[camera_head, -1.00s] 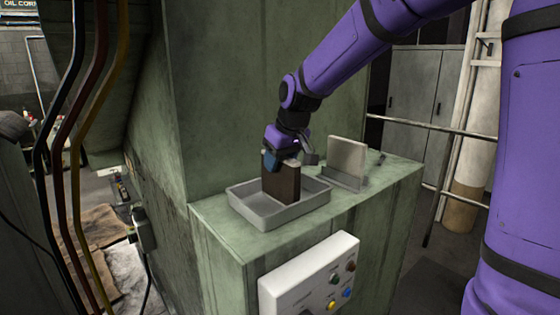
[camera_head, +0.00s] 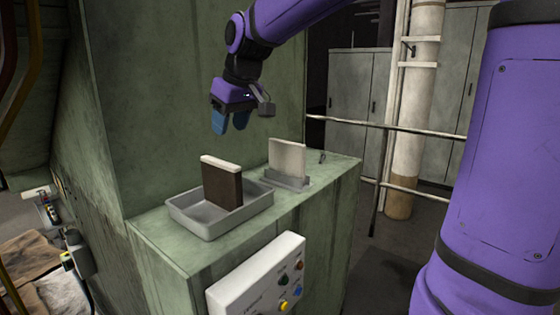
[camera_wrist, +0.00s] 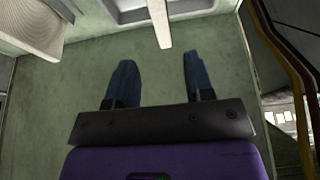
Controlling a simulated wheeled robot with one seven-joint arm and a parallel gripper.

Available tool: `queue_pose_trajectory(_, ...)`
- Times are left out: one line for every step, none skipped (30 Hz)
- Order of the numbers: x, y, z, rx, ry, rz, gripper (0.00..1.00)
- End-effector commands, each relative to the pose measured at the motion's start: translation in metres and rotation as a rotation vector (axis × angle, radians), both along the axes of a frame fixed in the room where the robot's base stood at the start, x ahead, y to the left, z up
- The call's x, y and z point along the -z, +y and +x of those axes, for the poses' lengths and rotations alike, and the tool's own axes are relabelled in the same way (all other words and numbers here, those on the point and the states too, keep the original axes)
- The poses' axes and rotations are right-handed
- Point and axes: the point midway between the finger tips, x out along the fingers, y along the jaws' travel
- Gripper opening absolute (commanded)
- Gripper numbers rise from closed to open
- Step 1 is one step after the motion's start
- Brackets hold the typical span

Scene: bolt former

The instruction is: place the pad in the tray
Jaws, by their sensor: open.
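A dark brown pad (camera_head: 222,188) with a pale top edge stands upright inside the grey tray (camera_head: 190,222). Its lower end is behind the tray's front wall. In the wrist view the pad's pale edge (camera_wrist: 160,24) shows at the top, over part of the tray (camera_wrist: 198,7). My gripper (camera_head: 230,124) is above the pad, apart from it, pointing down with its blue fingers spread and nothing between them. The open fingers also show in the wrist view (camera_wrist: 157,64).
A pale grey pad (camera_head: 287,158) stands upright in a grey holder (camera_head: 290,183) right of the tray, on the green machine ledge (camera_head: 165,245). A control box (camera_head: 250,280) with buttons is on the front face. A green wall (camera_head: 150,110) rises behind the tray. Rails (camera_head: 400,130) are at right.

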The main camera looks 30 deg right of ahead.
Motion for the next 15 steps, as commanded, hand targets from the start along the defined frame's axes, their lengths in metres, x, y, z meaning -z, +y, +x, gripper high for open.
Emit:
queue_pose_trajectory(-0.001, -0.001, -0.006, 0.005, -0.003, -0.001, 0.48)
queue_pose_trajectory(-0.002, -0.002, -0.011, 0.011, -0.005, -0.002, 0.48)
queue_pose_trajectory(-0.002, -0.004, -0.021, 0.02, -0.007, -0.003, 0.48)
queue_pose_trajectory(-0.003, -0.005, -0.029, 0.03, -0.01, -0.003, 0.48)
queue_pose_trajectory(-0.002, -0.007, -0.039, 0.042, -0.012, -0.003, 0.48)
queue_pose_trajectory(-0.002, -0.01, -0.054, 0.057, -0.016, -0.004, 0.48)
queue_pose_trajectory(-0.001, -0.012, -0.066, 0.071, -0.018, -0.005, 0.48)
queue_pose_trajectory(0.0, -0.015, -0.079, 0.085, -0.022, -0.006, 0.48)
queue_pose_trajectory(0.002, -0.018, -0.095, 0.105, -0.026, -0.006, 0.48)
queue_pose_trajectory(0.004, -0.02, -0.108, 0.12, -0.028, -0.006, 0.48)
queue_pose_trajectory(0.007, -0.022, -0.12, 0.134, -0.031, -0.004, 0.48)
queue_pose_trajectory(0.011, -0.025, -0.136, 0.153, -0.035, -0.005, 0.48)
queue_pose_trajectory(0.014, -0.027, -0.148, 0.168, -0.038, -0.005, 0.48)
queue_pose_trajectory(0.018, -0.029, -0.159, 0.181, -0.041, -0.004, 0.48)
queue_pose_trajectory(0.023, -0.032, -0.175, 0.2, -0.046, -0.002, 0.48)
